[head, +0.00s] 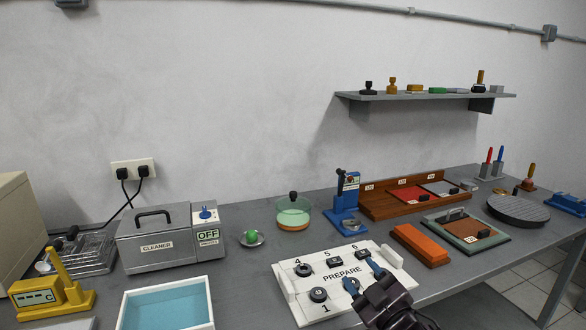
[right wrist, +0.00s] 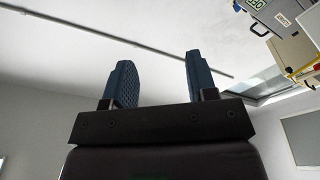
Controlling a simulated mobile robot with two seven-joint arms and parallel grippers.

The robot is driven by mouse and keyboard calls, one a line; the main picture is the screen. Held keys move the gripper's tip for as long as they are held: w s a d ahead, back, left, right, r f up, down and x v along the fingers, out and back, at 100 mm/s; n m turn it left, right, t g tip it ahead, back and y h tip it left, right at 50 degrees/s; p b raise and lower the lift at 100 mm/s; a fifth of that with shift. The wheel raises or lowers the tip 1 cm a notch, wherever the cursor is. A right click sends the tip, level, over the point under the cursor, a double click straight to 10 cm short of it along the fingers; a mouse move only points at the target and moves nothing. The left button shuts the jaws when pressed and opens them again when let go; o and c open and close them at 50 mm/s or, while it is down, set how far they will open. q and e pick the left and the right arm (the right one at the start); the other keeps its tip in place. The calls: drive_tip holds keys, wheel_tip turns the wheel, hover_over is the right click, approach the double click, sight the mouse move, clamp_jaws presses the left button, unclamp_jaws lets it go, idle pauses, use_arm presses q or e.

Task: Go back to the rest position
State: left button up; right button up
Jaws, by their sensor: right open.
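My right gripper (head: 362,276) comes in from the bottom of the head view, over the front right part of the white PREPARE board (head: 312,311). Its two blue fingers are apart with nothing seen between them. In the right wrist view the gripper (right wrist: 158,66) also shows open and empty, with wall and ceiling behind the fingers. Whether the fingertips touch anything on the board cannot be told. My left gripper is not in view.
Dark numbered pieces, such as one (head: 318,294) by the 1, sit on the board. An orange block (head: 420,245) lies right of it, a blue-lined white tray (head: 208,300) left. The cleaner (head: 155,247) and a blue stand (head: 346,205) are behind. A wall shelf (head: 425,96) hangs above.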

drive_tip(key=s+d+f+m+g+h, duration=0.2)
drive_tip(key=s+d+f+m, duration=0.1)
drive_tip(key=s+f, duration=0.5)
drive_tip(key=s+d+f+m+g+h, duration=0.2)
drive_tip(key=s+d+f, duration=0.4)
drive_tip(key=s+f, duration=0.3)
drive_tip(key=s+d+f+m+g+h, duration=0.3)
drive_tip(key=s+f, duration=0.6)
drive_tip(key=s, duration=0.5)
drive_tip(key=d+m+h, duration=0.1)
drive_tip(key=m, duration=0.1)
drive_tip(key=shift+d+m+p, duration=0.15)
drive_tip(key=shift+m+p, duration=0.15)
drive_tip(key=shift+p, duration=0.1)
drive_tip(key=shift+f, duration=0.1)
